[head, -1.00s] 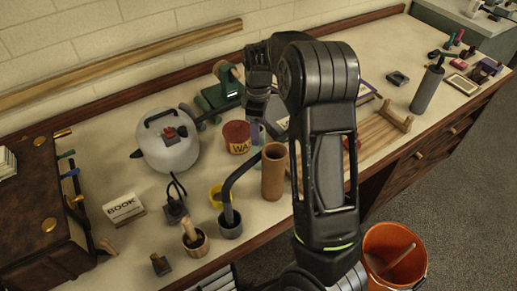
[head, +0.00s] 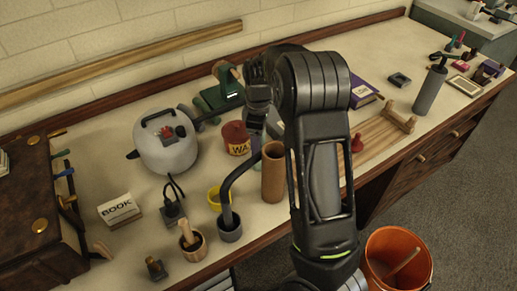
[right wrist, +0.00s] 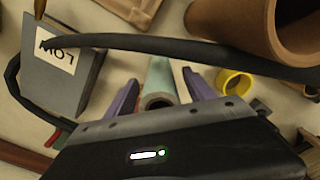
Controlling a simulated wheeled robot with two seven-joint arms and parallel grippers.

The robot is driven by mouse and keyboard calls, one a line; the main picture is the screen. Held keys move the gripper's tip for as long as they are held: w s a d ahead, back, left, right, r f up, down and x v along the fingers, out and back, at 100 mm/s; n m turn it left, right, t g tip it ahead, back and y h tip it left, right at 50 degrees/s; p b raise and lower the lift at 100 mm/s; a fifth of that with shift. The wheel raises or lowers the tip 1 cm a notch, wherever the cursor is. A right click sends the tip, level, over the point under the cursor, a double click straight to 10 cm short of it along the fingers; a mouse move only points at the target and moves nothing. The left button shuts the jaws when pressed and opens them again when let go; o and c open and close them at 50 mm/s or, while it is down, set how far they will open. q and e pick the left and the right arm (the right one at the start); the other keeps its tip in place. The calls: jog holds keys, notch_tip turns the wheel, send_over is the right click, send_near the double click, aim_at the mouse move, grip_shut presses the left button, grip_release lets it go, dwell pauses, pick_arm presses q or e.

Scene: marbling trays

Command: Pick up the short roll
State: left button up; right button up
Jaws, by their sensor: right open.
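A pale teal roll (right wrist: 159,72) with a round open end shows in the right wrist view, between the two purple fingers of my right gripper (right wrist: 160,88). The fingers are apart, with a gap on each side of the roll; I cannot tell how far below the fingertips it is. In the head view my right gripper (head: 257,134) points down beside the red wax tin, and the teal roll is not clearly visible there. A taller brown tube (head: 273,174) stands nearer the front; it also shows in the right wrist view (right wrist: 250,30). My left gripper is out of view.
A black curved handle rises from a grey cup (head: 230,229) close to the brown tube. The red wax tin (head: 236,138) and white kettle-like vessel (head: 167,150) stand left of the gripper. A yellow ring (right wrist: 234,82) lies near the right finger. A wooden rack (head: 375,140) is to the right.

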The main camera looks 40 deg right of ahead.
grip_shut()
dwell(0.6)
notch_tip(320, 180, up, 10)
jog(key=p, duration=0.6)
jog(key=shift+f, duration=0.25)
jog(key=shift+r, duration=0.3)
